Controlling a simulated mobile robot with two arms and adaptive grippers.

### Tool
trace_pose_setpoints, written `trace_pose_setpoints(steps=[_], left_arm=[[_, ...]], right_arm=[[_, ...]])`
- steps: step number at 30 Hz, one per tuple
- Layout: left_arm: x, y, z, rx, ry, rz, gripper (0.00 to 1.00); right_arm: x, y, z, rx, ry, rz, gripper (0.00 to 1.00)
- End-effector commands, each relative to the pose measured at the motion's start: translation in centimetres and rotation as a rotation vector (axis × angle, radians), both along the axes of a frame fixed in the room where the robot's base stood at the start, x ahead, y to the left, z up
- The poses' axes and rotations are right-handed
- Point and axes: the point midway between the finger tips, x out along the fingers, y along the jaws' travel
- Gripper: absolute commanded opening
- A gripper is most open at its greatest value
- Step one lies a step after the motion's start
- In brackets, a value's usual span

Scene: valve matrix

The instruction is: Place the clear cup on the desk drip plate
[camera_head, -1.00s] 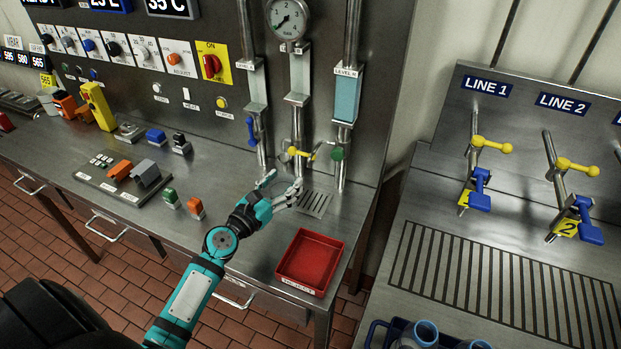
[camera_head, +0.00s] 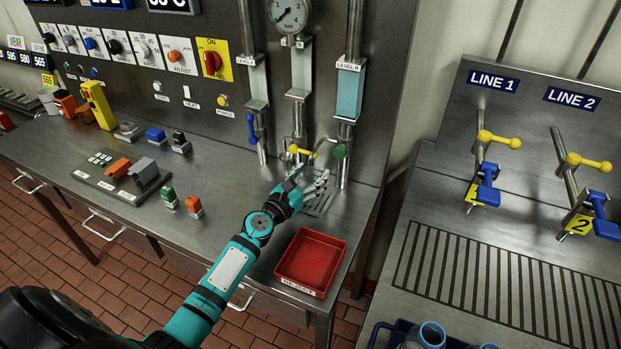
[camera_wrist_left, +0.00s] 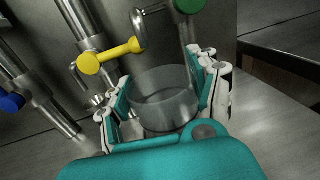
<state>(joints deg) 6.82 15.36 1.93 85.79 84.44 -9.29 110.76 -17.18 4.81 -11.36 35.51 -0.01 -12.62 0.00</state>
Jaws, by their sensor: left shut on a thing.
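My left gripper (camera_head: 307,186) is shut on the clear cup (camera_wrist_left: 165,97), which sits upright between its two fingers in the left wrist view. In the head view the cup is hard to make out. The gripper is over the slotted drip plate (camera_head: 321,204) on the desk, below the spouts. The plate is partly hidden by the gripper. I cannot tell whether the cup touches the plate. My right gripper is not in view.
A yellow-handled valve (camera_head: 302,152) and a green knob (camera_head: 339,151) sit close behind the gripper. A red tray (camera_head: 311,262) lies in front of the plate. A second station with a grate is at right.

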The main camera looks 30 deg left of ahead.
Motion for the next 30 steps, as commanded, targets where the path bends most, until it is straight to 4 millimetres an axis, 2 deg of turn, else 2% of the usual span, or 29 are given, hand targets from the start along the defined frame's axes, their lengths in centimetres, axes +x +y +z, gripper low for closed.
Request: trace_pose_setpoints(steps=[6,7,12,23,26,30], left_arm=[[0.0,0.0,-0.5,-0.001,0.0,0.0,0.39],[0.0,0.0,-0.3,0.0,0.0,0.0,0.65],[0.0,0.0,-0.2,0.0,0.0,0.0,0.86],[-0.1,0.0,0.3,0.0,0.0,0.0,0.86],[-1.6,0.1,0.0,0.0,0.002,0.0,0.86],[-4.6,0.4,-0.1,0.0,0.003,0.0,0.86]], right_arm=[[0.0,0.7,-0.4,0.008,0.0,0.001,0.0],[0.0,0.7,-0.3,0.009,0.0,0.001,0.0],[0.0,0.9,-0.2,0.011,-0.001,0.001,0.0],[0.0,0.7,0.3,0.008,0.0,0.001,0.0],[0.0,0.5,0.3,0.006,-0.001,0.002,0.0],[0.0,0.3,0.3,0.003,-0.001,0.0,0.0]])
